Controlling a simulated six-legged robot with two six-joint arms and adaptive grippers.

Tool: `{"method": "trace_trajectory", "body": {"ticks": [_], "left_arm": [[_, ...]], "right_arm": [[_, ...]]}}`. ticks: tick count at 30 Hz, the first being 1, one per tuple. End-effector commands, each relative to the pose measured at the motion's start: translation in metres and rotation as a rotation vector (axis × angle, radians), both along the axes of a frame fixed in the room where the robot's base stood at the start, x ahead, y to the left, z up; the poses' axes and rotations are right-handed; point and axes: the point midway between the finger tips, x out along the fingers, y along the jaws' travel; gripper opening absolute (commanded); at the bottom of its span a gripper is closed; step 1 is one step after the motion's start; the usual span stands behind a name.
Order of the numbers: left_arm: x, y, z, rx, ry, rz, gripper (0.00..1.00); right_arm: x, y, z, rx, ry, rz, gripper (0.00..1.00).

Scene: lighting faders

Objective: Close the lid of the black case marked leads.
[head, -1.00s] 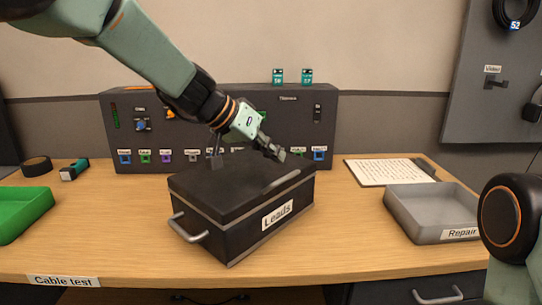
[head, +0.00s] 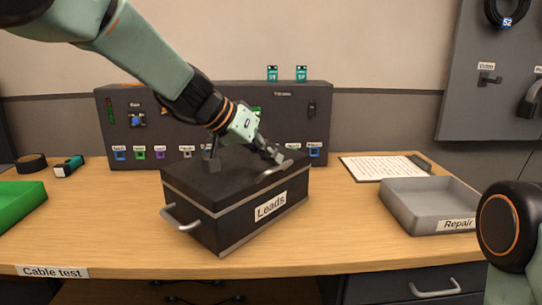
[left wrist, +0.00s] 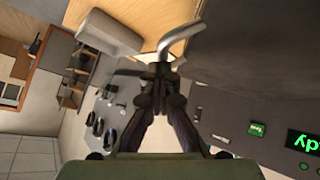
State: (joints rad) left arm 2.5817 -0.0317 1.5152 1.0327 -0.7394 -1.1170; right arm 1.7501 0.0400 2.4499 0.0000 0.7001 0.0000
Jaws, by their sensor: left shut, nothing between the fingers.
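The black case (head: 205,222) marked Leads (head: 270,206) stands on the bench in the head view. Its lid (head: 215,183) lies down on the body, with no clear gap along the pale seam. A grey handle (head: 270,173) is on top of the lid; a curved metal bar (left wrist: 183,40), probably this handle, shows in the left wrist view. My left gripper (head: 278,157) is shut and empty, just above the lid by the handle's far end. Its fingertips (left wrist: 160,72) are close to the bar; I cannot tell if they touch. My right gripper is out of view.
A dark panel (head: 110,125) with coloured sockets stands behind the case. A grey Repair tray (head: 405,222) and a clipboard (head: 378,168) are to the right. A green tray (head: 20,205) is at the left. The wood between it and the case is clear.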

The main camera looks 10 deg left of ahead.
Motion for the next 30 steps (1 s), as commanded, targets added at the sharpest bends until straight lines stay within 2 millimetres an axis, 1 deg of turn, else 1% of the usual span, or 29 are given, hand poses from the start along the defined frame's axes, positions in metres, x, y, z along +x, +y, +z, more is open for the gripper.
{"method": "trace_trajectory", "body": {"ticks": [1,3,5,8,11,17,24,30], "left_arm": [[-0.003,-0.001,-0.008,0.005,0.016,-0.006,0.0],[-0.004,-0.001,-0.008,0.005,0.017,-0.006,0.0],[-0.004,-0.001,-0.008,0.006,0.018,-0.006,0.0],[-0.003,0.001,-0.002,0.005,0.017,-0.005,0.0],[-0.001,0.003,0.011,0.005,0.014,-0.002,0.0],[0.005,0.011,0.042,0.002,0.003,0.006,0.0],[-0.02,0.038,0.078,-0.003,-0.001,0.011,0.0],[-0.037,0.054,0.1,-0.001,-0.001,0.011,0.0]], "right_arm": [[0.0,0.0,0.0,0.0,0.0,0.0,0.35],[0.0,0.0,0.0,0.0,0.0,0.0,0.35],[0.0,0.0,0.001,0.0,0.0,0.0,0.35],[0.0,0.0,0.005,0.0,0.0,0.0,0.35],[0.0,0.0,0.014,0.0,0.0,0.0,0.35],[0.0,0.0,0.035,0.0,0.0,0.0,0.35],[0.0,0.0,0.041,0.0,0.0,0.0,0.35],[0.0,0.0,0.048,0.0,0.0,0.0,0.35]]}}
